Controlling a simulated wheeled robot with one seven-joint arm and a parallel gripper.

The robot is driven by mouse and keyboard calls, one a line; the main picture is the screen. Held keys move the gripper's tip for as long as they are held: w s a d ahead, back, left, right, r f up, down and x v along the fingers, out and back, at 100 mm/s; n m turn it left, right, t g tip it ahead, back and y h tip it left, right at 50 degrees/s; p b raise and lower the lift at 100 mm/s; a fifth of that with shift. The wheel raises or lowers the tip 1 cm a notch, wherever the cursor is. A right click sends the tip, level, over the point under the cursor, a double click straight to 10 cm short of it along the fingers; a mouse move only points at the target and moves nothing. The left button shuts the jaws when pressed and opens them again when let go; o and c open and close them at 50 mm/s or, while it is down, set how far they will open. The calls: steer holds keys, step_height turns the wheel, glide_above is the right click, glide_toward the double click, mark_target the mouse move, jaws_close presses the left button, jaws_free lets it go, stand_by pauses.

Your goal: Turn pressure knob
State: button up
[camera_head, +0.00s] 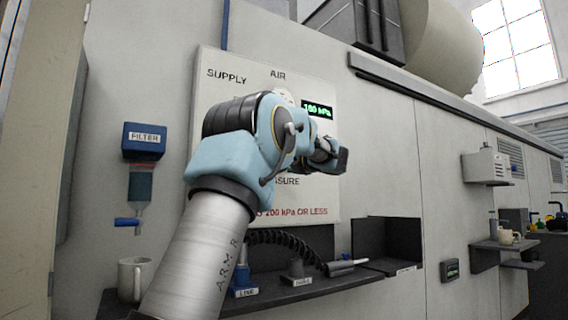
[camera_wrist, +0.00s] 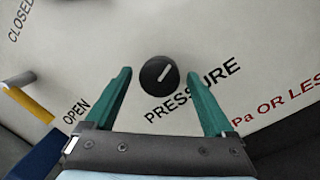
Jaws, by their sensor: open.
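The pressure knob (camera_wrist: 159,75) is a round black knob with a white line on it. It sits on the pale panel above the printed word PRESSURE in the wrist view. My gripper (camera_wrist: 128,72) is open, its two green fingers spread toward the panel. In the head view my gripper (camera_head: 342,160) is in front of the panel (camera_head: 325,190), and my arm hides the knob. A green display (camera_head: 318,110) on the panel appears to read 160 kPa.
A yellow-and-white lever (camera_wrist: 25,98) stands left of my gripper, near the word OPEN. A blue filter unit (camera_head: 144,140) hangs left of the panel. A shelf (camera_head: 330,285) below carries a mug (camera_head: 133,278), a black hose (camera_head: 290,238) and an open bin (camera_head: 388,240).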

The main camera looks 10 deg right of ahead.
steer(key=b+v, duration=0.1)
steer(key=v, duration=0.8)
steer(key=shift+s, duration=0.2)
